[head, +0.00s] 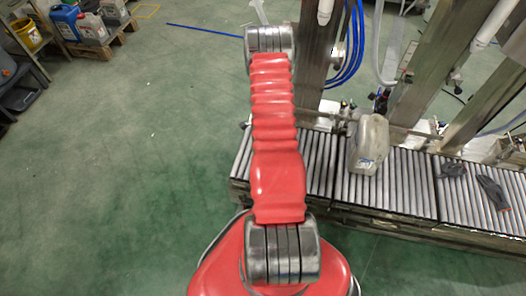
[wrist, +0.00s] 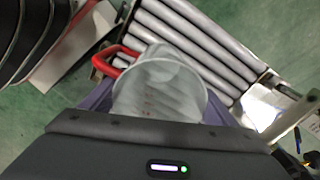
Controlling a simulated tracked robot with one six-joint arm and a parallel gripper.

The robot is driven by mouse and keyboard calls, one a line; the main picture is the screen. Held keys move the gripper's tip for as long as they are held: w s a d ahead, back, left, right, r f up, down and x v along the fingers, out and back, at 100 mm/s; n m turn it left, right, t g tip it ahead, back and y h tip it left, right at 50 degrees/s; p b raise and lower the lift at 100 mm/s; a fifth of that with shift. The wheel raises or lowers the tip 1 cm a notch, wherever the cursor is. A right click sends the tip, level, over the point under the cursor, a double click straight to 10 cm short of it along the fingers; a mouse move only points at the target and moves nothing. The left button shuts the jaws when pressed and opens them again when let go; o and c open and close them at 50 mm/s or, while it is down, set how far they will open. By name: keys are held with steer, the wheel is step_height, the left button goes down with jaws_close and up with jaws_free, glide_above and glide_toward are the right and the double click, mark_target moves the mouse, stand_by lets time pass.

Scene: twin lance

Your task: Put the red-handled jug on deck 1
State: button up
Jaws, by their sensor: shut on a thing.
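The red-handled jug (wrist: 158,88) is in the wrist view, a pale translucent vessel with a round rim facing the camera. Its red handle (wrist: 110,62) sticks out to the left. My gripper (wrist: 160,104) is shut on the jug, with purple-grey fingers showing at both sides of it; the contact itself is partly hidden. In the head view my own red arm hides the gripper and jug. A roller conveyor (head: 405,185) runs across the right of the head view. Metal rollers (wrist: 190,42) lie beyond the jug in the wrist view. I see no label marking deck 1.
A translucent canister (head: 370,145) stands on the conveyor, with dark gloves (head: 492,191) farther right. Steel posts (head: 408,85) and blue hoses (head: 350,50) rise behind. A pallet with jerrycans (head: 92,28) is far left. The green floor (head: 150,150) at left is mostly clear.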

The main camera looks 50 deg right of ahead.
steer(key=shift+f, duration=2.05)
steer(key=o, duration=1.1)
step_height(320, 180, up, 12)
